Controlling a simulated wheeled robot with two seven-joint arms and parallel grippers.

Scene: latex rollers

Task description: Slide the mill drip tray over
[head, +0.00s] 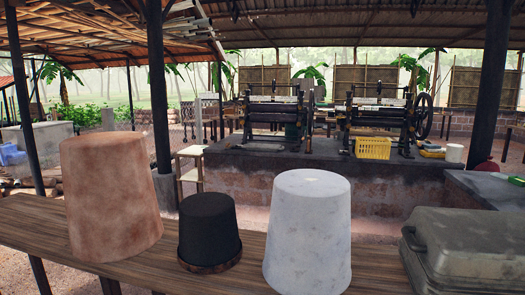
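Two dark roller mills stand on a raised block platform in the middle distance, a left mill (273,115) and a right mill (383,119). A yellow slotted crate (373,148) sits at the front foot of the right mill. I cannot make out a drip tray for certain at this distance; the undersides of both mills are dark. Neither of my grippers shows in the head view.
A wooden table (240,277) crosses the foreground. On it stand an upturned terracotta pot (110,195), black pot (209,230) and whitish pot (309,230), and a grey-green case (470,245). A roof post (158,90) stands beyond. A white container (454,153) sits right of the mills.

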